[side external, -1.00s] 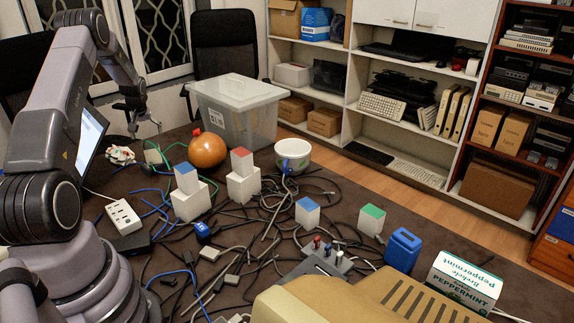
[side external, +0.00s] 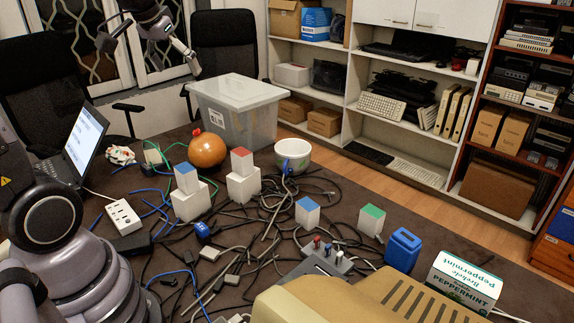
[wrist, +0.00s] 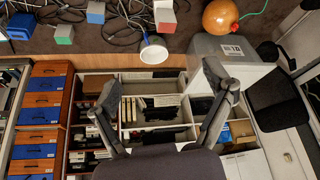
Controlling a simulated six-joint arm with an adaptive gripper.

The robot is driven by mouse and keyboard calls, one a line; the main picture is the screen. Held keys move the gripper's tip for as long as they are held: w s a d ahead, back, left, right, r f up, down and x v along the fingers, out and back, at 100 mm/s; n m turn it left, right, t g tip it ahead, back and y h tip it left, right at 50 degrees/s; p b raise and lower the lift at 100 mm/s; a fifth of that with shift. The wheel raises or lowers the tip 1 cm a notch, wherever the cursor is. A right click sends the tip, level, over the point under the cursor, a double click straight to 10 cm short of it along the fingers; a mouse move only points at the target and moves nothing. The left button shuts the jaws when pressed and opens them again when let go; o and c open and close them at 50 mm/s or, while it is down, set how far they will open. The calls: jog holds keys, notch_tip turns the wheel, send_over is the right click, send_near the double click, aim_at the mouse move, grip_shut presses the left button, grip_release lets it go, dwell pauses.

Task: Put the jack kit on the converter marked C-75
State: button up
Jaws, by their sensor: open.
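I cannot make out the C-75 mark or tell for sure which objects are the jack kit and the converter. White cubes with coloured tops stand on the table: a blue-topped cube (side external: 187,180) and a red-topped cube (side external: 242,163), each on a white block, plus a lone blue-topped cube (side external: 307,215) and a green-topped cube (side external: 371,222). Some show in the wrist view, such as the green-topped one (wrist: 63,35).
The clear lidded bin (side external: 235,115), orange ball (side external: 207,150) and white bowl (side external: 293,154) stand at the back. Cables (side external: 265,245) tangle across the middle. A blue container (side external: 403,249), peppermint box (side external: 463,281) and beige casing (side external: 365,300) are at the front right.

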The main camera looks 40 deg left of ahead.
jog(key=s+d+f+m+h, duration=0.1)
jog(key=s+d+m, duration=0.3)
jog(key=s+d, duration=0.6)
jog(key=s+h, duration=0.1)
jog(key=s, duration=0.2)
jog(key=shift+s+f+m+t, duration=0.3)
jog(key=shift+s+f+t, duration=0.05)
jog(key=shift+s+t, duration=0.05)
